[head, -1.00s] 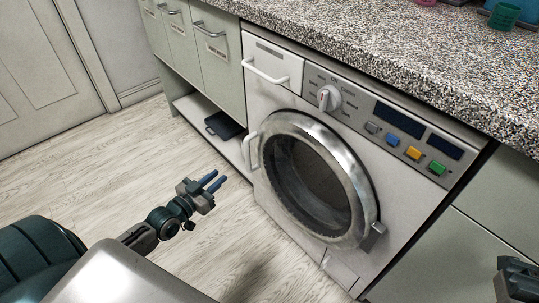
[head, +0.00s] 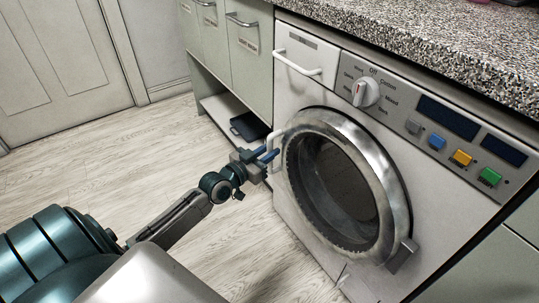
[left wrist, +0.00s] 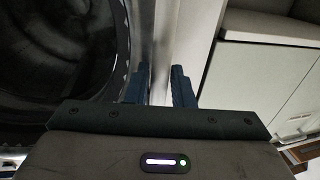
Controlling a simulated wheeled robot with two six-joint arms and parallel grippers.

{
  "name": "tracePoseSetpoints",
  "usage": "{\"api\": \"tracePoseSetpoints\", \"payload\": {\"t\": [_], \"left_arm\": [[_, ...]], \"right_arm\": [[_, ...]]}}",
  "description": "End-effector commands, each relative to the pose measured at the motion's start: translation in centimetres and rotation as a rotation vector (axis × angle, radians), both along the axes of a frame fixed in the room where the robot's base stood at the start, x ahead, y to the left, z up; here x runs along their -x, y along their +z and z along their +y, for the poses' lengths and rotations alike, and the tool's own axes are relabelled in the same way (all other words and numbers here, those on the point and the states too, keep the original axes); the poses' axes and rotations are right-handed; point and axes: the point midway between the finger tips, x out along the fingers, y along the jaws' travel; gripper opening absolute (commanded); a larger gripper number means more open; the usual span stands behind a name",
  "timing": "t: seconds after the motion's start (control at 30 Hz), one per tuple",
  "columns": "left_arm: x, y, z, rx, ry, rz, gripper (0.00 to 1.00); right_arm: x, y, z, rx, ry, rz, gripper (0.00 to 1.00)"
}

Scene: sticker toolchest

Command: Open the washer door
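The washer (head: 322,200) is white, with a round door (head: 400,185) that has a silver ring and dark glass. The door looks shut. A pale handle (head: 277,138) stands at the left edge of the ring. My left gripper (head: 271,155) is at this handle, its blue fingers reaching to it from the left. In the left wrist view the two fingers (left wrist: 160,86) are apart, with a pale strip between them beside the door ring (left wrist: 142,30). I cannot tell whether they touch the handle. My right gripper is not in view.
Above the door are a drawer handle (head: 297,62), a dial (head: 366,92) and several coloured buttons. A speckled worktop (head: 430,35) overhangs the washer. Cabinets (head: 250,75) and a low shelf with a dark object (head: 249,127) are on the left. The wooden floor (head: 120,165) is clear.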

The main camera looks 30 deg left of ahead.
Motion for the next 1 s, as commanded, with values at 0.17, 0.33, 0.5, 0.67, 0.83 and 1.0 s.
{"api": "tracePoseSetpoints", "payload": {"t": [0.17,0.33,0.5,0.67,0.83,1.0], "left_arm": [[-0.6,0.0,-0.1,0.001,-0.001,0.000,0.21],[-0.6,0.0,-0.1,0.001,-0.001,0.001,0.21],[-0.6,0.0,-0.1,0.001,0.000,0.001,0.00],[-0.5,0.0,-0.1,0.000,0.000,0.001,0.00],[-0.4,0.1,-0.1,0.001,0.003,0.001,0.00],[-0.1,0.2,0.0,0.003,0.014,0.003,0.00]], "right_arm": [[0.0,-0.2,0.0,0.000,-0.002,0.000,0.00],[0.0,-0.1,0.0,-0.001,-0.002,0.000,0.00],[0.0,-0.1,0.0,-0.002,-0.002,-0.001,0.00],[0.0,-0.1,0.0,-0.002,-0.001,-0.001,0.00],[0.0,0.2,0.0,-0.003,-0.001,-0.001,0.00],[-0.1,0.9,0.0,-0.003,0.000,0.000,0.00]]}}
